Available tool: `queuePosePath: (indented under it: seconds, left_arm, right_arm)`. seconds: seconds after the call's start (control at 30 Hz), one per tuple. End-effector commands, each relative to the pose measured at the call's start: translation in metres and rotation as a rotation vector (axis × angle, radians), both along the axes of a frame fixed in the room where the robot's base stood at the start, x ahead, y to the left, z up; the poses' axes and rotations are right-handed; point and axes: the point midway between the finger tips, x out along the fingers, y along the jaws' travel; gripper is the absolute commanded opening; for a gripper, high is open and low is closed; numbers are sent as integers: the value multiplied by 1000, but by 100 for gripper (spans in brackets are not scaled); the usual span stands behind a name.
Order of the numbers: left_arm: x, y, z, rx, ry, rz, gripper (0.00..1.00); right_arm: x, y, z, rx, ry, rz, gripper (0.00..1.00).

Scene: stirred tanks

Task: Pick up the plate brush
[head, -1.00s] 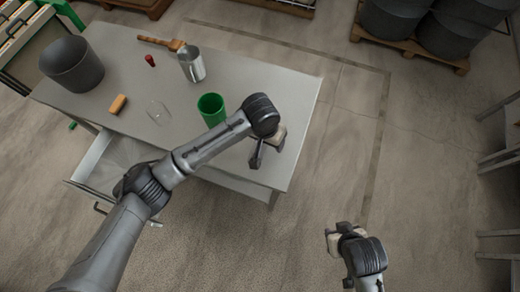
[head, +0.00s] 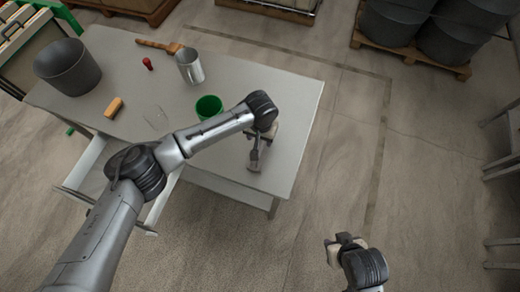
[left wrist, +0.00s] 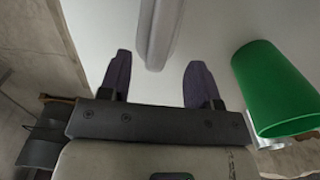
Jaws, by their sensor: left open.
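The likely plate brush (head: 159,45), a brown wooden piece with a long handle, lies at the far edge of the table (head: 235,165). Its far end is next to a metal mug (head: 190,67). My left gripper (head: 255,160) hangs over the near right part of the table, well apart from the brush. In the left wrist view its two dark fingers (left wrist: 158,85) are spread with nothing clearly held. The brush is not clearly seen in that view. My right gripper (head: 338,242) is over the floor, away from the table; its jaws are too small to judge.
A green cup (head: 209,107) stands close to my left forearm; it also shows in the left wrist view (left wrist: 272,90). A dark bucket (head: 68,67), a red item (head: 147,63), an orange block (head: 114,107) and a faint clear item share the table. A drawer (head: 90,170) stands open.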

Motion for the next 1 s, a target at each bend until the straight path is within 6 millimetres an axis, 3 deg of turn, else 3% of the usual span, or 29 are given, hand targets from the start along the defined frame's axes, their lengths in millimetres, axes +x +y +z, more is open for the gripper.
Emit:
queuePosePath:
  seconds: [0.17,0.6,0.9,1.0]
  left_arm:
    - [0,0,-7,1,0,-1,57]
    - [-3,0,-55,1,1,0,57]
    - [-3,0,-57,0,0,-1,57]
    - [-3,0,-57,0,0,-1,48]
  right_arm:
    - [0,0,0,-2,0,2,43]
    - [0,-3,-3,-11,0,7,43]
    - [0,-2,-3,-8,0,6,43]
    - [0,-2,-3,-6,0,4,43]
